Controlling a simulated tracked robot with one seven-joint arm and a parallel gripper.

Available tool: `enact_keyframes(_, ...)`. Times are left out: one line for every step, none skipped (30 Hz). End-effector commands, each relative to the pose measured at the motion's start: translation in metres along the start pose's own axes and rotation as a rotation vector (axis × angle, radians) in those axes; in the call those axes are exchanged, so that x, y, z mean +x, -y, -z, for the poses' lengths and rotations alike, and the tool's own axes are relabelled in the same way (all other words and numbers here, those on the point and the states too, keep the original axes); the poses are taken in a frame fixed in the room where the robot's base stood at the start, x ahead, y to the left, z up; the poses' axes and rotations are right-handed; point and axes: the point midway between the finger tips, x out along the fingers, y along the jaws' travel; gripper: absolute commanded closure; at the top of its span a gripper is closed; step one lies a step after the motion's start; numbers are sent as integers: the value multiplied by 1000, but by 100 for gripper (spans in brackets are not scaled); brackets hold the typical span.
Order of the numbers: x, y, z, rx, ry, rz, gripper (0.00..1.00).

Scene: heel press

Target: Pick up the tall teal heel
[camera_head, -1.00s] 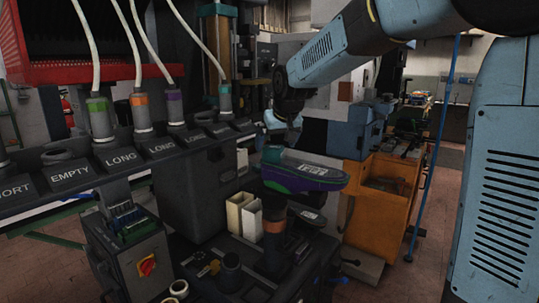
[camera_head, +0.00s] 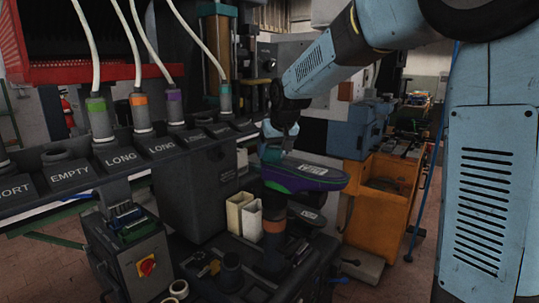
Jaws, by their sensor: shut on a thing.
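My gripper (camera_head: 272,130) points down near the middle of the head view, over the left end of an upturned dark shoe (camera_head: 315,172) with a purple and green side and a white label. It is shut on a small teal piece (camera_head: 271,153), which appears to be the teal heel. The piece is at the shoe's left end, close to or touching it; I cannot tell which. The fingers are small and partly hidden by the wrist.
The shoe sits on a dark post with an orange band (camera_head: 273,227). Hoses feed a labelled rack (camera_head: 120,160) on the left. An orange cabinet (camera_head: 378,205) is at the right.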

Motion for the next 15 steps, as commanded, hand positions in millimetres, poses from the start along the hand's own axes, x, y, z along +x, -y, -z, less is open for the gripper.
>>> enact_keyframes(0, 0, 0, 0, 0, 0, 54)
enact_keyframes(0, 0, 0, 0, 0, 0, 56)
enact_keyframes(0, 0, 0, 0, -1, 0, 58)
enact_keyframes(0, 0, 0, 0, -1, 0, 58)
enact_keyframes(0, 0, 0, 0, -1, 0, 58)
enact_keyframes(0, 0, 0, 0, -1, 0, 58)
enact_keyframes(0, 0, 0, 0, -1, 0, 58)
enact_keyframes(0, 0, 0, 0, -1, 0, 58)
enact_keyframes(-1, 0, 1, 0, -1, 0, 58)
enact_keyframes(-1, 0, 1, 0, -1, 0, 58)
enact_keyframes(-2, 0, 2, -1, -1, 0, 58)
enact_keyframes(-4, 0, 3, -1, -2, 0, 58)
enact_keyframes(-6, 0, 4, -1, -2, 1, 58)
enact_keyframes(-8, 0, 6, -1, -3, 1, 58)
enact_keyframes(-12, 0, 8, -1, -3, 1, 58)
